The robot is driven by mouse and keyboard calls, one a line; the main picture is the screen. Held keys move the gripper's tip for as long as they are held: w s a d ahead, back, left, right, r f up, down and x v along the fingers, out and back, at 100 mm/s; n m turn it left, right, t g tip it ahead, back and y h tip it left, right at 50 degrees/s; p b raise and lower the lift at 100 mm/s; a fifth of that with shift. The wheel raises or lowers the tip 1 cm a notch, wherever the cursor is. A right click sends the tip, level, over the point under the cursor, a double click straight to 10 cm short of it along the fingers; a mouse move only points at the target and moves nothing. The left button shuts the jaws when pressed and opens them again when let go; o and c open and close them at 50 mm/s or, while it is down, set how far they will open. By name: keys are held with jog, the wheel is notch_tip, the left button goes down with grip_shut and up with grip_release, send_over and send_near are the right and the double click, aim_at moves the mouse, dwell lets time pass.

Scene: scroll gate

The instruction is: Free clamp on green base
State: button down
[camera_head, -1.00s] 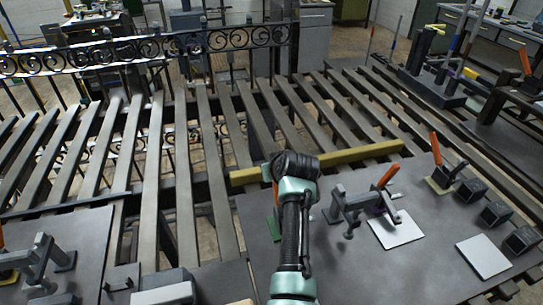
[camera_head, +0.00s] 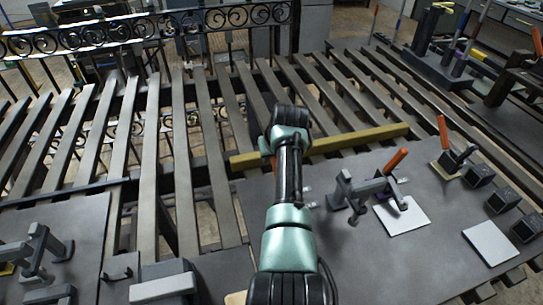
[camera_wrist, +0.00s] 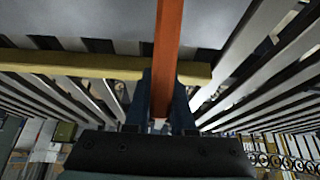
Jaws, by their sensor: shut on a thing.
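My gripper (camera_wrist: 165,92) is shut on an orange clamp handle (camera_wrist: 168,45), which runs up between its two fingers in the wrist view. Only a small orange bit (camera_head: 265,147) shows left of my wrist. The green base is hidden, so I cannot see whether the clamp's arm is raised or pressing down.
A yellow bar (camera_head: 360,140) lies across the grey slats beyond the plate. An orange-handled clamp (camera_head: 372,188) stands right of my arm by a white pad (camera_head: 402,216). Another clamp (camera_head: 452,160) and dark blocks (camera_head: 480,175) stand farther right.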

jog(key=c, duration=0.8)
grip_release()
jog(key=shift+f, duration=0.1)
jog(key=shift+o, duration=0.2)
jog(key=v, duration=1.3)
jog(key=shift+p, duration=0.3)
jog(key=shift+w, duration=0.1)
